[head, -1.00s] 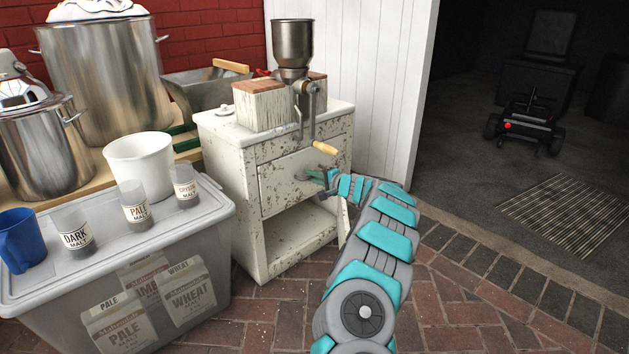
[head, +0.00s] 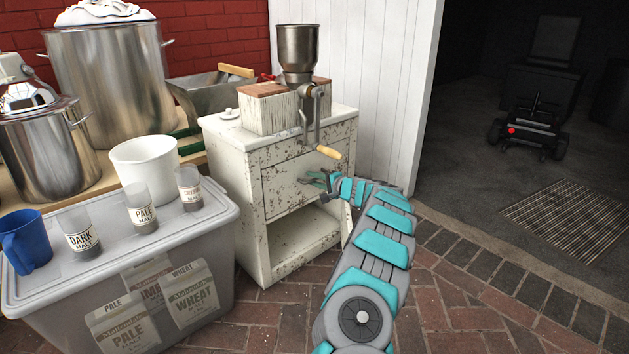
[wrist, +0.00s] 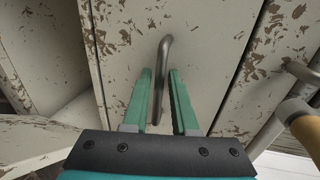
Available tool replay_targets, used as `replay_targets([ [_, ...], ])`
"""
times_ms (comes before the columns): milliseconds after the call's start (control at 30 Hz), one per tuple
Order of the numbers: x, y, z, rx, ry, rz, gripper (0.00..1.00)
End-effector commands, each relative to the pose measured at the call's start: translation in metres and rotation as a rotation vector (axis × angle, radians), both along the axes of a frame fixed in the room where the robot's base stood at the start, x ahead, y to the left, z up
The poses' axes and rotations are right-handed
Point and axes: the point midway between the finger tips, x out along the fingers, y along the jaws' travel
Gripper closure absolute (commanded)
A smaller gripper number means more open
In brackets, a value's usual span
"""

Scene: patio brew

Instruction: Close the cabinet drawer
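The white, chipped-paint cabinet (head: 254,235) stands against the wall in the head view. Its drawer front (head: 283,186) sits flush or nearly flush with the cabinet face; I cannot tell whether a small gap is left. My gripper (head: 318,180) is at the drawer front, partly hidden by my arm. In the wrist view, the drawer front (wrist: 205,40) fills the middle. Its grey metal handle (wrist: 160,72) stands between the two green fingers of my gripper (wrist: 160,100). The fingers are open, one on each side of the handle, with space around it.
A grain mill (head: 297,55) with a wooden-handled crank (head: 328,152) sits on the cabinet, close above my gripper. A lidded grey bin (head: 215,255) with malt jars stands at left. Brick floor (head: 455,300) is clear at right.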

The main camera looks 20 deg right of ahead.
Motion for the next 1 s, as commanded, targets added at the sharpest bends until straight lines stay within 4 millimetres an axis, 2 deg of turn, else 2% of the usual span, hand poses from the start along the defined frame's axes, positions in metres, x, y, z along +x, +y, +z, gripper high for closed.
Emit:
replay_targets([
  [600,-0.064,-0.025,0.014,0.004,0.001,-0.004,0.74],
  [1000,-0.070,-0.027,0.013,0.002,0.003,-0.003,0.74],
])
